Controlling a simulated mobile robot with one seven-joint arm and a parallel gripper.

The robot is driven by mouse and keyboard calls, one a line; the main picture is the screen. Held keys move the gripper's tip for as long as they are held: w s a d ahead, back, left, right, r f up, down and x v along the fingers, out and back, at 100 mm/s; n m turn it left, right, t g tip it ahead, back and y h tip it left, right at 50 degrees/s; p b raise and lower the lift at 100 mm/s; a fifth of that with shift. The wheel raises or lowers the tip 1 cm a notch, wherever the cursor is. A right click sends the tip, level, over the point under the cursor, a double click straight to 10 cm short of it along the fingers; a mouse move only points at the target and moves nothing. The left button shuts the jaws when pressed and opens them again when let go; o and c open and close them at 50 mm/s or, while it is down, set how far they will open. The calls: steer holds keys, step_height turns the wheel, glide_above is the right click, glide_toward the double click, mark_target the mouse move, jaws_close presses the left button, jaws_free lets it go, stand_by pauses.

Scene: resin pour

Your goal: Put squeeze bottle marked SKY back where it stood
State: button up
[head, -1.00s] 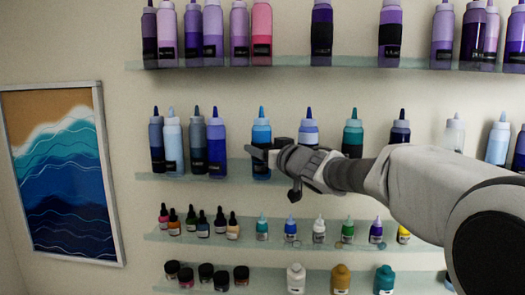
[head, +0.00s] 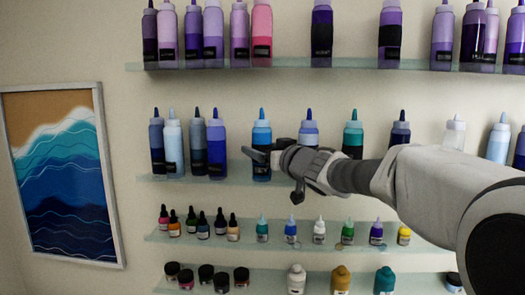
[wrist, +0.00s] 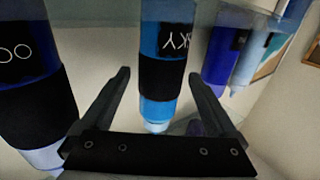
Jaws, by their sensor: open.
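The blue squeeze bottle marked SKY (head: 261,136) stands upright on the middle shelf, right of the cluster of blue and grey bottles. In the wrist view the SKY bottle (wrist: 165,58) has a black label band, and its lettering appears upside down. My gripper (head: 258,156) is in front of it in the head view and hides part of its lower body. In the wrist view my gripper (wrist: 158,75) is open, with one finger on each side of the bottle in the picture. No finger visibly presses on it; how far the fingertips reach around it is unclear.
The middle shelf (head: 200,179) holds a dark blue bottle (head: 216,148) to the left and a pale-topped blue bottle (head: 308,132) to the right, partly behind my arm. A purple row stands above; small droppers and jars stand below. A framed wave picture (head: 65,175) hangs left.

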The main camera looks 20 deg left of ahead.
steer(key=b+v, duration=0.1)
steer(key=v, duration=1)
steer(key=s+d+f+m+h, duration=0.3)
steer(key=d+h, duration=0.1)
steer(key=d, duration=0.4)
steer(key=s+d+f+m+t+h, duration=0.1)
steer(key=s+d+f+m+h, duration=0.15)
steer(key=d+h, duration=0.4)
steer(key=s+d+f+m+h, duration=0.3)
steer(key=d, duration=0.7)
steer(key=s+d+f+g, duration=0.2)
steer(key=s+f+g, duration=0.1)
steer(key=s+f, duration=0.4)
steer(key=s+d+f+g, duration=0.2)
steer(key=s+f+g, duration=0.2)
steer(key=s+f, duration=0.3)
steer(key=s+m, duration=0.1)
steer(key=s, duration=0.4)
steer(key=shift+s+f+g, duration=0.2)
steer(key=shift+s+g, duration=0.1)
steer(key=shift+s, duration=0.1)
step_height(320, 180, down, 5)
steer(key=b, duration=0.5)
